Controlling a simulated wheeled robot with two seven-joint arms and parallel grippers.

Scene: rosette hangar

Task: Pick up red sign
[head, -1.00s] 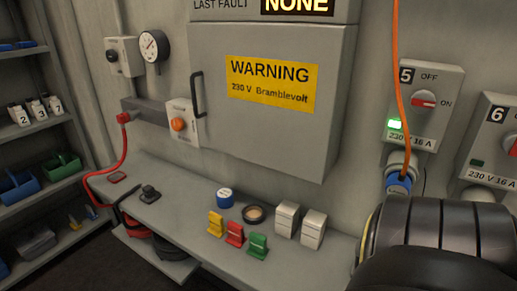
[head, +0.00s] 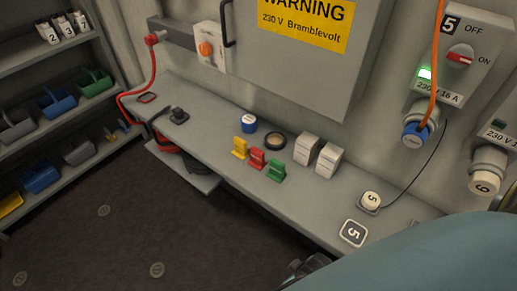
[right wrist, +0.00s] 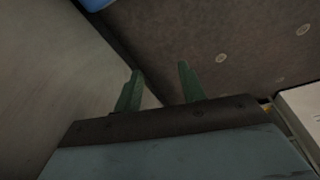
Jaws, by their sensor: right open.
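The small red sign (head: 257,159) stands on the grey bench ledge in the head view, between a yellow sign (head: 240,148) and a green sign (head: 276,170). Nothing touches it. My right gripper (right wrist: 160,86) shows in the right wrist view, with two green fingers apart and nothing between them. The red sign is not seen in that view. In the head view my teal arm crosses the bottom right corner, and its fingers are not visible there. My left gripper is in neither view.
Shelves with bins (head: 57,104) stand left.

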